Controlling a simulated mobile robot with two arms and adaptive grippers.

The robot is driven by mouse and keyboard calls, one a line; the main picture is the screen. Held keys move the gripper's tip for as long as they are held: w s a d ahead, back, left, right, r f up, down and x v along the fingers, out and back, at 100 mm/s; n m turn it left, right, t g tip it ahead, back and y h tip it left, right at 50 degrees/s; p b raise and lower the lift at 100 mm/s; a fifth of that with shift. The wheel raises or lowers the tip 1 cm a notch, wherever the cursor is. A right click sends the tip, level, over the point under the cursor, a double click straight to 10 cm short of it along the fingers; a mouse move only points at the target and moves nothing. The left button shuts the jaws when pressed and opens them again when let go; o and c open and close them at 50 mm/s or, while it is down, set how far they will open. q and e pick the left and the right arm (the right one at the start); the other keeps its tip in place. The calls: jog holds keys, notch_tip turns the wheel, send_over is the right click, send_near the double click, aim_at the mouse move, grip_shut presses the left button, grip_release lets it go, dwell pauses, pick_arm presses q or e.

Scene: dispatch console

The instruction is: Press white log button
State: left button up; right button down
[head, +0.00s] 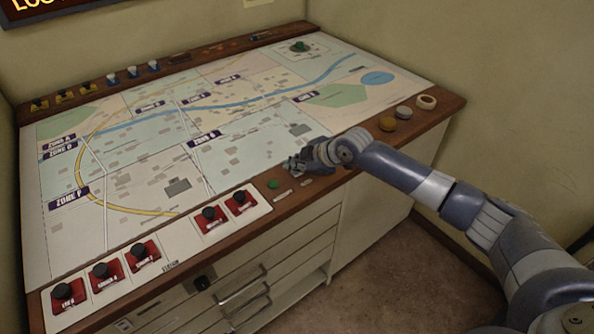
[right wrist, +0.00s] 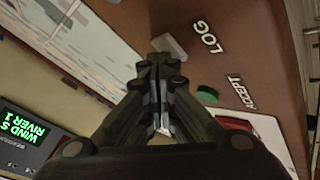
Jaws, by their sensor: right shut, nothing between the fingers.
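The white log button (right wrist: 168,46) is a pale block on the brown wooden edge in the right wrist view, beside the LOG label (right wrist: 205,38). My right gripper (head: 293,165) is shut and empty, low over the console's front edge. In the right wrist view its fingertips (right wrist: 165,68) appear right beside the white button and partly overlap it; I cannot tell whether they touch. In the head view the gripper hides the button. My left gripper is not in view.
A green button (head: 273,184) with an ACCEPT label (right wrist: 242,92) is close to the gripper. Red-based black knobs (head: 240,201) line the front strip. Yellow (head: 388,123) and white (head: 403,112) round pieces and a pale ring (head: 426,102) sit to the right. The map (head: 150,150) is flat and mostly clear.

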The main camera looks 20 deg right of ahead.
aim_at(296, 174)
jog(key=shift+r+p, duration=0.75)
notch_tip(296, 174, up, 5)
jog(key=p, duration=0.4)
dwell(0.4)
dwell(0.7)
